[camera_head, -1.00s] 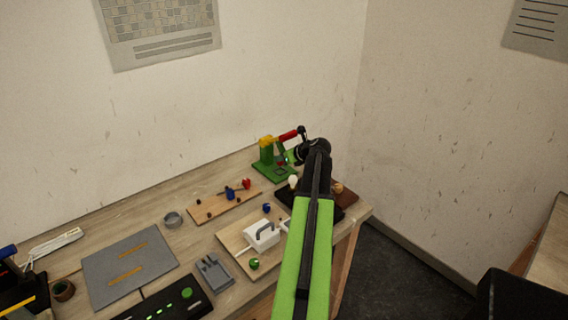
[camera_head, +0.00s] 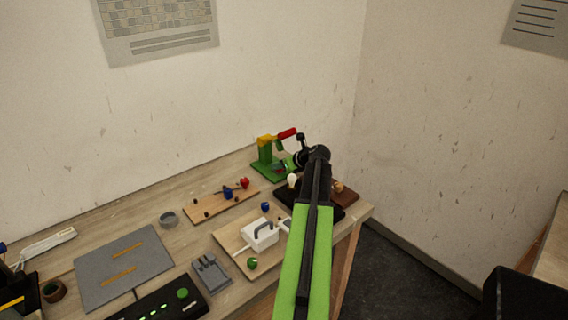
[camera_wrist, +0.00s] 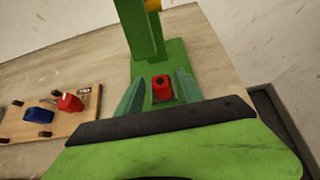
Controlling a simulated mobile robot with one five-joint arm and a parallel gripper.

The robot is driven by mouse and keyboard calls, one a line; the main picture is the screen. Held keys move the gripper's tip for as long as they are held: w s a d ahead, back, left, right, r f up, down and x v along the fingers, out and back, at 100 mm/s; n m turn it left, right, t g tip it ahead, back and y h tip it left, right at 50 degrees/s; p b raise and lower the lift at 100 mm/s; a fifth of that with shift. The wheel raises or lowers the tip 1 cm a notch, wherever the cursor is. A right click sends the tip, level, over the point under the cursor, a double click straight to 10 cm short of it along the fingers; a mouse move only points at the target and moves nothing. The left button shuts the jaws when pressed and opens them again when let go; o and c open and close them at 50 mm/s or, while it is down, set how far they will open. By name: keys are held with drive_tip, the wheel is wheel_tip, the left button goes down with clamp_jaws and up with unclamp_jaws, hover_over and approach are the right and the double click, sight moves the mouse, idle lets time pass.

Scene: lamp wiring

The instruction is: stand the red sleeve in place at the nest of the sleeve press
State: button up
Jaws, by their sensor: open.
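The green sleeve press (camera_head: 266,155) stands at the back right of the bench, with a yellow top and a red lever. In the wrist view, its green base (camera_wrist: 145,70) lies under my gripper (camera_wrist: 158,90). The red sleeve (camera_wrist: 162,88), a small block with a dark hole in its top, stands upright on a dark patch of that base, in front of the green column. My gripper's two green fingers are open, one on each side of the sleeve, with visible gaps. In the head view, the sleeve is small and partly hidden by my gripper (camera_head: 286,167).
A wooden board (camera_head: 212,208) left of the press carries a blue and a red piece. A white box with a handle (camera_head: 260,234) stands on another board nearer. A light bulb (camera_head: 292,181) is close beside my arm. A grey mat (camera_head: 125,268) lies at left.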

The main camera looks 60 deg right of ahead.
drive_tip(key=shift+s+r+p, duration=0.1)
drive_tip(key=shift+r+p, duration=0.2)
drive_tip(key=shift+r, duration=0.1)
drive_tip(key=p+v, duration=0.6)
drive_tip(key=v, duration=0.5)
drive_tip(key=shift+s, duration=0.3)
drive_tip(key=shift+a, duration=0.1)
